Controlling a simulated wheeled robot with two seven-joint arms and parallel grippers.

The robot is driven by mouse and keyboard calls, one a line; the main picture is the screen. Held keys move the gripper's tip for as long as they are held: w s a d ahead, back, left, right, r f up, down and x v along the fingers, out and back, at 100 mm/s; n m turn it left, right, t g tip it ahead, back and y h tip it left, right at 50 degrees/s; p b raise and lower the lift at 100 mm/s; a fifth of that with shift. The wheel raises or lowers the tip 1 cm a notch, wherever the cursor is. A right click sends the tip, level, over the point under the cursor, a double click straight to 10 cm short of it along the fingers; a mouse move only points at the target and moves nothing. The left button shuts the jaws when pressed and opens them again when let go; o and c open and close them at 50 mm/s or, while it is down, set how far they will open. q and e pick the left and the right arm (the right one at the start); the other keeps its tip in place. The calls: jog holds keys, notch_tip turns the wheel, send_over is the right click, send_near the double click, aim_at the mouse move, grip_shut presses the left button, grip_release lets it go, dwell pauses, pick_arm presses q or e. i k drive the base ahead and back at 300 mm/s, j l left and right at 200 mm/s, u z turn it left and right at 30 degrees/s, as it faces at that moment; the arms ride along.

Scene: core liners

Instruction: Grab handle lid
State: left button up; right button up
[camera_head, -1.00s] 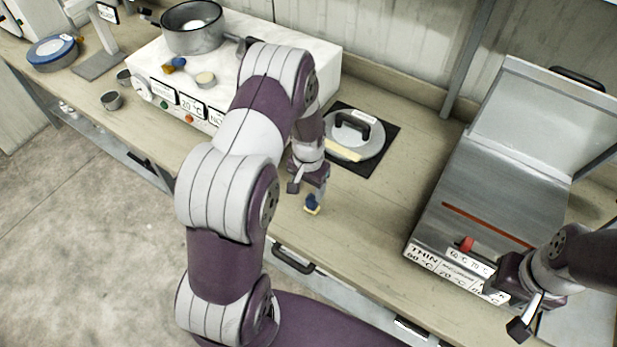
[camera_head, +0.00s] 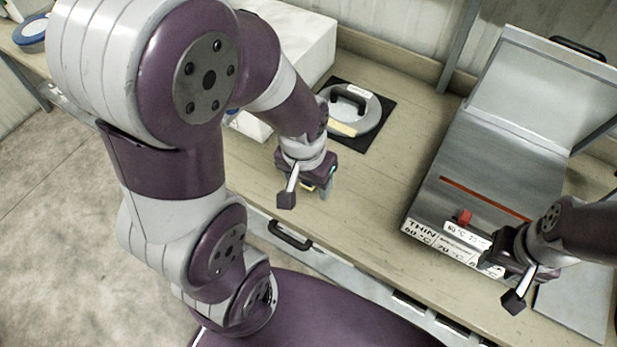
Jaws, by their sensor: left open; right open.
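A round grey lid (camera_head: 367,119) with a black arched handle (camera_head: 349,95) lies on a black mat (camera_head: 377,139) on the bench. A pale strip shows at its front edge. My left gripper (camera_head: 308,192) is open over the bench, in front and to the left of the lid, apart from it. My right gripper (camera_head: 502,281) is open by the front of the metal appliance (camera_head: 500,175), far from the lid.
The metal appliance's raised cover (camera_head: 545,95) has a black handle (camera_head: 578,48). A white box-like unit (camera_head: 300,45) stands left of the mat, partly hidden by my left arm. The bench (camera_head: 385,205) between mat and appliance is clear.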

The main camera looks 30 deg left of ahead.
aim_at(353, 111)
jog(key=j+z, duration=0.4)
jog(key=j, duration=0.15)
jog(key=j+z, duration=0.4)
jog(key=j, duration=0.15)
jog(key=k+j+z, duration=0.15)
jog(key=j+z, duration=0.25)
jog(key=j, duration=0.15)
